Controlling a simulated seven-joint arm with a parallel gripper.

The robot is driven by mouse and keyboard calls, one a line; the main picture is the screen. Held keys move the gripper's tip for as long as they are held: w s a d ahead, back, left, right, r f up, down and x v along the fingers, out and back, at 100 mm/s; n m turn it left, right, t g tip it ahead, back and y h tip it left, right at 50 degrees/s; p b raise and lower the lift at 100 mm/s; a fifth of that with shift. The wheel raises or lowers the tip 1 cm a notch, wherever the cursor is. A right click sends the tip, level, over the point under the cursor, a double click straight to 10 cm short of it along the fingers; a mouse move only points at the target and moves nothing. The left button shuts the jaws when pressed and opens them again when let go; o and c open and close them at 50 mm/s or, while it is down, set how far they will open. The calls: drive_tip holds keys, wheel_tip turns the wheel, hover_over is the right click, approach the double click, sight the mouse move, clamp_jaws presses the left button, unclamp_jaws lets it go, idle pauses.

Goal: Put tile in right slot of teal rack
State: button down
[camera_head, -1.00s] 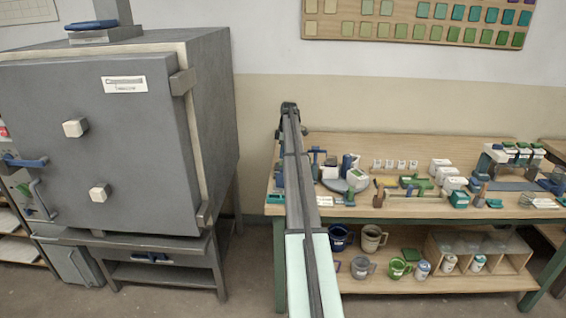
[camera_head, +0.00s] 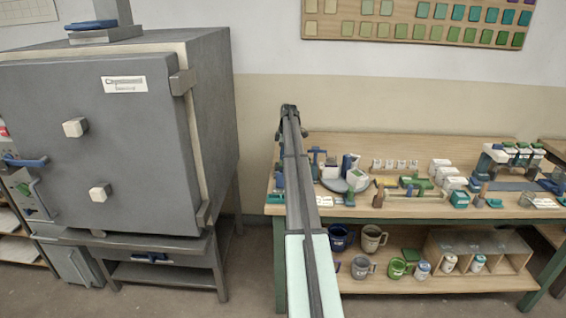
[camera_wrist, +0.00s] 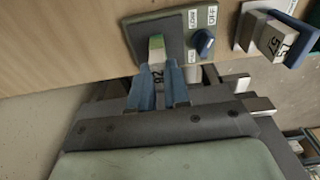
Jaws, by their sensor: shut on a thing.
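In the wrist view, my gripper (camera_wrist: 159,80) has two blue fingers, closed on a small tile (camera_wrist: 157,43). The tile has a green end, a pale side and a label that seems to read 92. It is in front of a dark grey plate with a blue knob (camera_wrist: 204,42), and I cannot tell whether it touches the plate. In the head view, my arm reaches toward the workbench and I cannot make out the gripper or the tile. I cannot identify the teal rack with certainty in either view.
A white and blue block (camera_wrist: 276,38) marked 57 is at the wrist view's upper right. In the head view, a workbench (camera_head: 400,212) holds several small items and tools, with mugs on its lower shelf. A large grey kiln (camera_head: 110,150) stands left.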

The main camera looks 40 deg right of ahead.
drive_tip(key=shift+r, duration=0.1)
drive_tip(key=shift+r, duration=3.65)
